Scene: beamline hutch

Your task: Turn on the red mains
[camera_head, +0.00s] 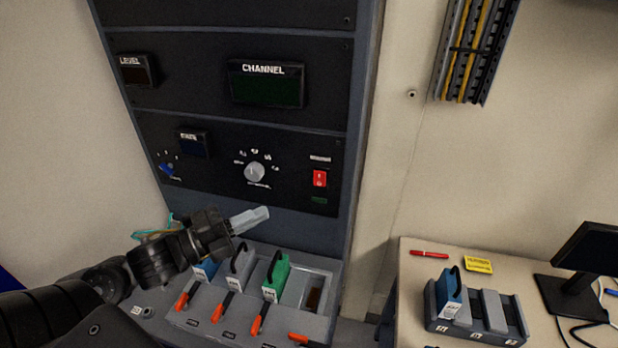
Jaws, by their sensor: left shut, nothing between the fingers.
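The red mains switch (319,178) is a small red rocker on the right side of the rack's black lower panel. A label sits above it and a dark green indicator (319,200) below it. I cannot tell its position from the rocker itself. My left gripper (262,214) is shut and empty. It is in front of the rack, below and to the left of the switch, apart from it in the picture. My right gripper is not in view.
A silver knob (255,172) and a blue knob (168,170) are left of the switch. Below stand blue, grey and green handled modules (277,277) with orange levers (227,304). A desk (415,275) at right holds a module rack (478,325), red pen (428,254) and monitor (590,250).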

